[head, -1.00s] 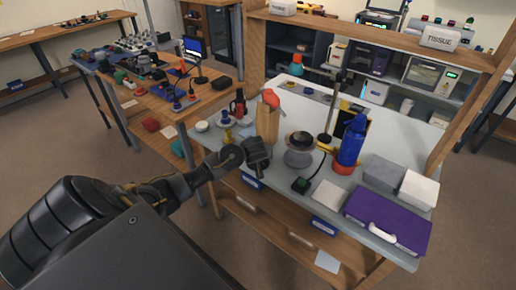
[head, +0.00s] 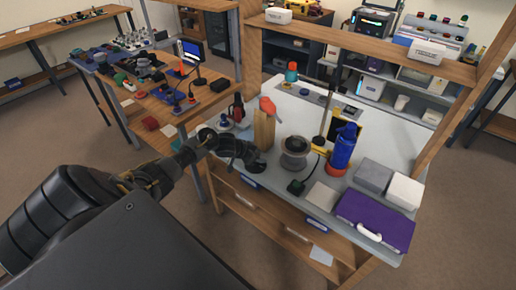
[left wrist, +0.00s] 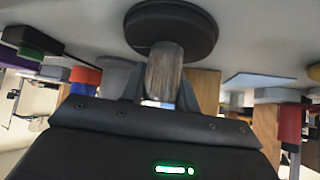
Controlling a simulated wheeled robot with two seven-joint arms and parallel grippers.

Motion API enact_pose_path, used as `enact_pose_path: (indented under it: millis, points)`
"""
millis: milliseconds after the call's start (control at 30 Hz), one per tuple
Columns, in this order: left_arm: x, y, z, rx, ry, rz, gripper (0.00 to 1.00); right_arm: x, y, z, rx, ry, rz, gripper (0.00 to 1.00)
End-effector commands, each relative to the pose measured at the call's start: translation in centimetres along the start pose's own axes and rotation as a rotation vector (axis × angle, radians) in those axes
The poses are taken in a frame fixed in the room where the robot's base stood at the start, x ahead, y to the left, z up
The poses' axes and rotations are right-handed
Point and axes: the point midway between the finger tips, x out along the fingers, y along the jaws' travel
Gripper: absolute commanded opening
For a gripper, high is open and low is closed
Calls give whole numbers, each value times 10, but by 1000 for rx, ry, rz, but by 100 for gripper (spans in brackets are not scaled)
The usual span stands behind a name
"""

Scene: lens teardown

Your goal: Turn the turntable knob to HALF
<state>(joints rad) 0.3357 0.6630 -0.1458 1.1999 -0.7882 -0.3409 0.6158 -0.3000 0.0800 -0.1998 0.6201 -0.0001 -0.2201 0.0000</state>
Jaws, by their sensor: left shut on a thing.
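In the left wrist view, a round black disc (left wrist: 171,28) with a grey metal post (left wrist: 164,75) shows against the pale table top; I take it for the turntable knob. My left gripper (left wrist: 160,92) is shut on the post, one finger on each side. In the head view my left gripper (head: 252,158) is low at the table's front edge, and it largely hides the knob. The turntable (head: 295,161), with a round silver dish on top, stands to its right. No HALF mark or pointer is legible. My right gripper is not in view.
A wooden block with a red top (head: 265,125) stands just behind the gripper. Bare table (head: 390,140) lies at the back right.

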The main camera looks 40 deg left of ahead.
Motion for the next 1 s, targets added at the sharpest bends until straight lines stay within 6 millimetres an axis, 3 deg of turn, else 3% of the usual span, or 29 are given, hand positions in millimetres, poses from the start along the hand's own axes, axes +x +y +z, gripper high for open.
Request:
enact_pose_path:
  millis: [500,1000]
  points:
    - [2,3,2,248,0,244,8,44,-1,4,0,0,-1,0]
    - [0,5,1,300,-1,299,8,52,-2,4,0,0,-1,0]
